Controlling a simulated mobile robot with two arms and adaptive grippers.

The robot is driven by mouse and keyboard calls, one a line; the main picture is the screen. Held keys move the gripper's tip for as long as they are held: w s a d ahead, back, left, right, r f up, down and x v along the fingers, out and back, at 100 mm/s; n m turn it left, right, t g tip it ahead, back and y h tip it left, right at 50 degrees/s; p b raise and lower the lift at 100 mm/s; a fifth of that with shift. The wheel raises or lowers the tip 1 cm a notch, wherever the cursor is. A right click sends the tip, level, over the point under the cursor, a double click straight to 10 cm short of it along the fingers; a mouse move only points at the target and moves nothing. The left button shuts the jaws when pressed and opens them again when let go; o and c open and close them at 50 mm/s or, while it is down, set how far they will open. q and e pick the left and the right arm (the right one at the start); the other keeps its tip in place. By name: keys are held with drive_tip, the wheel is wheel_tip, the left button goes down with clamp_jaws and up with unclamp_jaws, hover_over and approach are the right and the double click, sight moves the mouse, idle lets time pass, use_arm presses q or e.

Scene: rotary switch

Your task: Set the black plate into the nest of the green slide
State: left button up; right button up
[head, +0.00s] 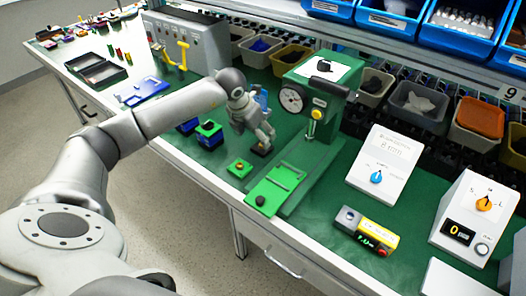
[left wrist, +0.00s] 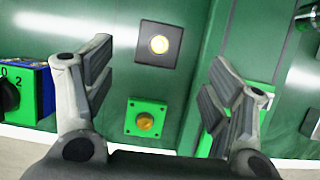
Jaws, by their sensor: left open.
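The black plate (left wrist: 146,56), a small dark square with a round gold knob, lies flat on the green bench top. In the head view only its dark edge (head: 262,151) shows under my left gripper (head: 258,136). In the left wrist view my left gripper (left wrist: 162,62) is open, and the plate appears between its two fingers, apart from both. The green slide (head: 270,194), with a black knob at its near end, lies right of the gripper in front of the dial-gauge press. Its nest is too small to make out clearly. My right gripper is not in view.
A green plate with an orange knob (head: 239,168) lies beside the black plate, nearer the bench edge. The press (head: 307,108) stands behind the slide. A green-and-blue switch box (head: 209,134) is at left. A grey-yellow box (head: 366,231) lies at right.

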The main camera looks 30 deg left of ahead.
sight(261, 145)
use_arm(q)
drive_tip(key=shift+x, duration=0.85)
drive_tip(key=b+x, duration=0.3)
drive_tip(key=x, duration=0.1)
drive_tip(key=shift+w+a+f, duration=0.1)
drive_tip(key=shift+w+f, duration=0.05)
drive_tip(key=shift+f, duration=0.1)
drive_tip(key=shift+w+f+b, duration=0.2)
drive_tip(key=shift+f+b, duration=0.05)
drive_tip(key=shift+b, duration=0.05)
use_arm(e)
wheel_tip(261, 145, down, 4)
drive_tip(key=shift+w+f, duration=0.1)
use_arm(q)
drive_tip(key=shift+r, duration=0.1)
drive_tip(key=c, duration=1.4)
